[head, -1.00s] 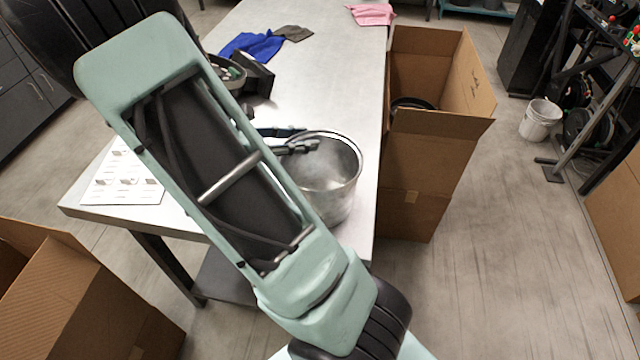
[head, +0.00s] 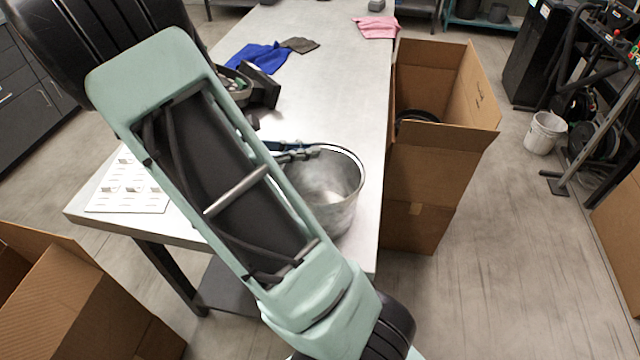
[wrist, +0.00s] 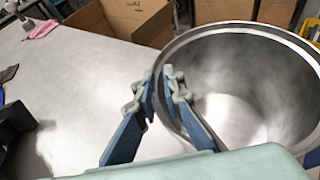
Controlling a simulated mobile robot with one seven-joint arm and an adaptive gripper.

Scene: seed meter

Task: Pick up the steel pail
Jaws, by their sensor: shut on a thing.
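The steel pail (head: 343,196) stands near the right front edge of the metal table, partly hidden behind my arm in the head view. Its open mouth and grey wall fill the right of the wrist view (wrist: 270,75). My gripper (head: 305,152) is at the pail's rim. In the wrist view my gripper (wrist: 163,90) has one blue-backed finger outside the wall and one inside, shut on the rim. The pail looks upright and empty. I cannot tell whether its base touches the table.
The metal table (head: 330,60) holds a blue cloth (head: 257,57), a pink cloth (head: 376,27), a dark device (head: 262,88) and a white sheet (head: 130,185). Open cardboard boxes stand right of the table (head: 430,155) and at lower left (head: 85,300). A white bucket (head: 544,133) is on the floor.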

